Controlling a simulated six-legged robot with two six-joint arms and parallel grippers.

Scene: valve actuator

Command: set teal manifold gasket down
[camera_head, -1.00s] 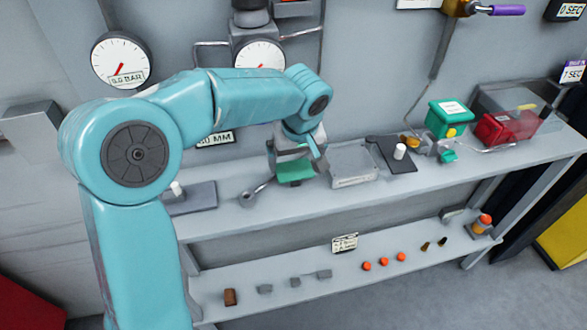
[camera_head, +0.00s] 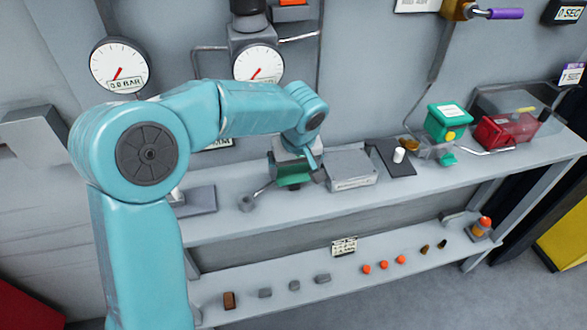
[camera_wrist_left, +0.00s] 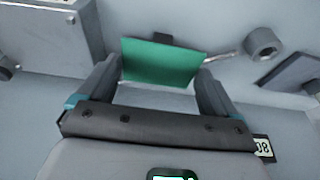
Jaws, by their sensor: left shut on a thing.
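The teal manifold gasket, a flat green plate (camera_head: 292,180), is at my left gripper (camera_head: 293,168), over the upper shelf in the head view. In the left wrist view the green plate (camera_wrist_left: 162,64) spans the space between the two fingers of my left gripper (camera_wrist_left: 160,80), which is shut on it. A small dark piece shows behind the plate's far edge. My wrist hides the top of the gasket in the head view, and I cannot tell whether its underside touches the shelf. My right gripper is not in view.
The upper shelf (camera_head: 225,228) holds a ring-ended tool (camera_head: 247,202) left of the gasket and a grey box (camera_head: 350,168) close to its right. A dark plate (camera_head: 392,157), a green box (camera_head: 449,121) and a red box (camera_head: 505,128) stand farther right. The lower shelf carries several small parts.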

